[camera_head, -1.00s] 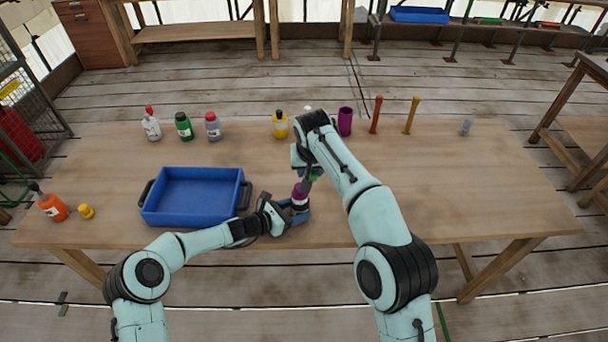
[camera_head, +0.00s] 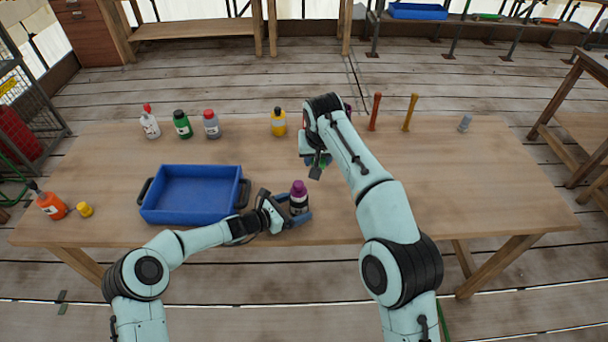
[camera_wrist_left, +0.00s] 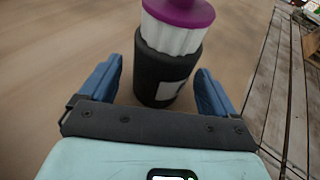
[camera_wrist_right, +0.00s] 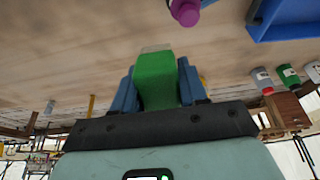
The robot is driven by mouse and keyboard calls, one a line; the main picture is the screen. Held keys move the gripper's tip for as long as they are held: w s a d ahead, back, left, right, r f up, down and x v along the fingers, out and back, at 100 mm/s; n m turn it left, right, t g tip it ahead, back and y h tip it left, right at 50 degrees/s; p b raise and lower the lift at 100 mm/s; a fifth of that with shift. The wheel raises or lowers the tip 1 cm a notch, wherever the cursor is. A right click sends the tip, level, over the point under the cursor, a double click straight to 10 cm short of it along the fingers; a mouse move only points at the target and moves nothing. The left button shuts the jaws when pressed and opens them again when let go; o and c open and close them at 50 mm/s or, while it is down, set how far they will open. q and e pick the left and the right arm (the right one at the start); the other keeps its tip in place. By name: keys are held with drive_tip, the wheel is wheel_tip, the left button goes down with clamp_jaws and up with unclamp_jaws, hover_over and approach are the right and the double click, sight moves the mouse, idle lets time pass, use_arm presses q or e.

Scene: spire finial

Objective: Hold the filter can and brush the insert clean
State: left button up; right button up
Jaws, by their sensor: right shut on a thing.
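The filter can (camera_head: 299,206) is black and stands upright on the table. The white pleated insert (camera_wrist_left: 170,38) with its purple cap (camera_head: 299,187) sits in its top. My left gripper (camera_head: 291,209) has its blue fingers on either side of the can, with gaps between fingers and can in the left wrist view. My right gripper (camera_head: 317,166) is shut on a green block-like handle (camera_wrist_right: 155,78), probably the brush, above the table beyond and right of the can. The purple cap also shows at the top of the right wrist view (camera_wrist_right: 185,12).
A blue tray (camera_head: 240,205) stands left of the can. Several bottles (camera_head: 182,125) line the back, with an orange bottle (camera_head: 51,206) at the far left. Two upright sticks (camera_head: 375,112) stand at the back right. The right side of the table is clear.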

use_arm(q)
drive_tip(key=v, duration=1.2)
drive_tip(key=shift+s+r, duration=0.1)
drive_tip(key=shift+a, duration=0.1)
use_arm(e)
drive_tip(key=shift+a, duration=0.15)
